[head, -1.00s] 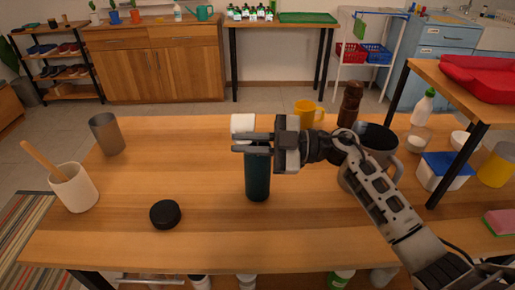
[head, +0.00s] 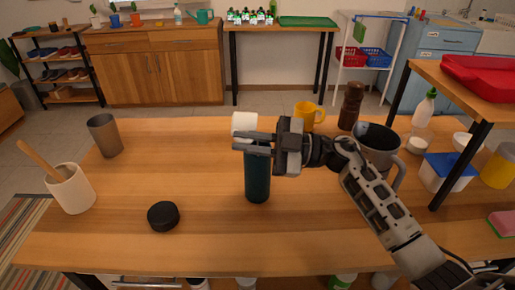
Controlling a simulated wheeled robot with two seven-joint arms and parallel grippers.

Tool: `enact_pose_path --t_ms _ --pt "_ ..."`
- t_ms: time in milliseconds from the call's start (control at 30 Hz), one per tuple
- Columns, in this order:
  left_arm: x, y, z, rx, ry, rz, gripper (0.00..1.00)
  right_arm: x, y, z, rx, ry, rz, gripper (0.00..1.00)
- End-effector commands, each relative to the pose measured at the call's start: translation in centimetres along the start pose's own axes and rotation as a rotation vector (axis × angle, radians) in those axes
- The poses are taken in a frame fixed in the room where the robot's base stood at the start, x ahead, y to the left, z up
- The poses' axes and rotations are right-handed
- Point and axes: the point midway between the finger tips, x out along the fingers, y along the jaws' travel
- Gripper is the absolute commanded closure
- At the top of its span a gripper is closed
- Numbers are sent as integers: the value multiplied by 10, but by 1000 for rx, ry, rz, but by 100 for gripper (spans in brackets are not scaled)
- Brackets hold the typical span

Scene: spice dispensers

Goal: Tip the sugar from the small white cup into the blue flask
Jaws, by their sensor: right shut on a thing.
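The small white cup (head: 243,124) is at the fingers of my right gripper (head: 241,142), just above and behind the flask as seen in the head view. The right gripper is shut on this cup, and its fingers hide the cup's lower part. The cup looks tilted; its mouth and any sugar are not clearly visible. The dark blue flask (head: 257,179) stands upright on the table directly below the gripper. Its mouth is hidden behind the fingers. A round black lid (head: 163,216) lies to the left of the flask. My left gripper is not in view.
On the wooden table (head: 205,185), a grey tumbler (head: 105,136) and a cream crock (head: 72,188) with a wooden spoon stand left. A yellow mug (head: 307,115), brown grinder (head: 350,106) and large grey mug (head: 377,150) stand right. The table around the lid is clear.

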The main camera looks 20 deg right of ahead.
Motion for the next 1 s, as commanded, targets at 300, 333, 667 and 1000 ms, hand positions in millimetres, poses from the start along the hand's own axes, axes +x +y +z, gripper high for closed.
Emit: enact_pose_path --t_ms 300,333,667,1000 --pt "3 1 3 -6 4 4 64 -1 0 0 -3 29 22 100" --pt "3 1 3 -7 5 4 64 -1 0 0 -3 31 23 100" --pt "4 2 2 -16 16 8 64 -2 0 0 -5 60 45 100" --pt "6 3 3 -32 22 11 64 -3 0 0 -6 91 66 100"
